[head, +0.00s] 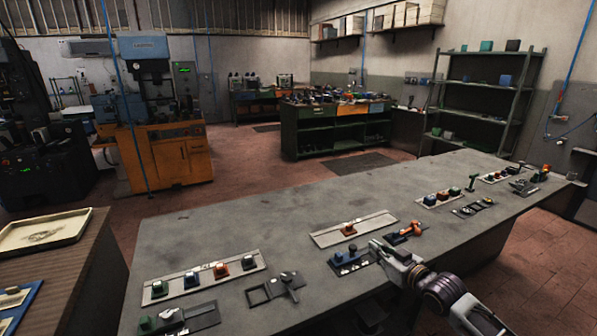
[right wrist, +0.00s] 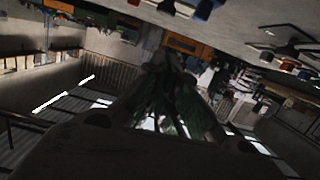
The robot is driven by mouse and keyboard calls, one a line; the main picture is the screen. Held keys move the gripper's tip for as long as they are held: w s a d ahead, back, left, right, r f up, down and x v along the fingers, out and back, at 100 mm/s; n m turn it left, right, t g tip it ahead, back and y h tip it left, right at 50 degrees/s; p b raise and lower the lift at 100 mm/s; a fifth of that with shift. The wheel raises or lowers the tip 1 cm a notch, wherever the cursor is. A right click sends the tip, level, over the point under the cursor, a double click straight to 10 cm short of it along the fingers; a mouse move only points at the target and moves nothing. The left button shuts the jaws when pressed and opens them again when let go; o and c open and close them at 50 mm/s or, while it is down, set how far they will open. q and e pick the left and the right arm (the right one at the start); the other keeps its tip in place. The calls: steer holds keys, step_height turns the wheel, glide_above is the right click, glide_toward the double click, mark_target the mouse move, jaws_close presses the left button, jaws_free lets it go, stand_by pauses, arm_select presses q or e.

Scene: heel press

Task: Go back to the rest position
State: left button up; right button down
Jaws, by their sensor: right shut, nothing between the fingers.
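My right arm comes in from the lower right of the head view and reaches over the front edge of the long grey workbench (head: 300,225). My right gripper (head: 376,245) is shut and empty. It is beside a dark fixture with a blue part (head: 346,258) and close to an orange-handled press (head: 408,232); I cannot tell how high it is above the bench. In the right wrist view the gripper (right wrist: 165,95) is dark and blurred, with the room tilted behind it. My left gripper is not in view.
Pale strips with small coloured blocks (head: 203,279) (head: 353,229) lie along the bench, with dark fixtures (head: 275,288) in front. A brown table with a cream tray (head: 88,213) stands at left. A green shelf (head: 485,85) is at the back right. The bench's back part is mostly clear.

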steer(key=s+a+f+g+h, duration=0.2)
steer(key=s+a+f+g, duration=0.4)
steer(key=s+f, duration=0.6)
steer(key=s+a+f+m+g+h, duration=0.1)
steer(key=s+f+m+g+h, duration=0.25)
steer(key=s, duration=1.55)
step_height(320, 180, down, 32)
steer(key=s+d+n+g+p, duration=0.1)
steer(key=d+g, duration=0.1)
steer(key=g, duration=0.1)
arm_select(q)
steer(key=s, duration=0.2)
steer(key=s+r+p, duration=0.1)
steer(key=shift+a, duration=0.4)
arm_select(e)
steer(key=s+d+f, duration=0.4)
steer(key=s+f, duration=0.5)
steer(key=s, duration=0.1)
steer(key=s+d+f, duration=0.4)
steer(key=s+f, duration=0.6)
steer(key=s, duration=0.1)
steer(key=shift+d+n+g, duration=0.2)
steer(key=shift+n+g, duration=0.15)
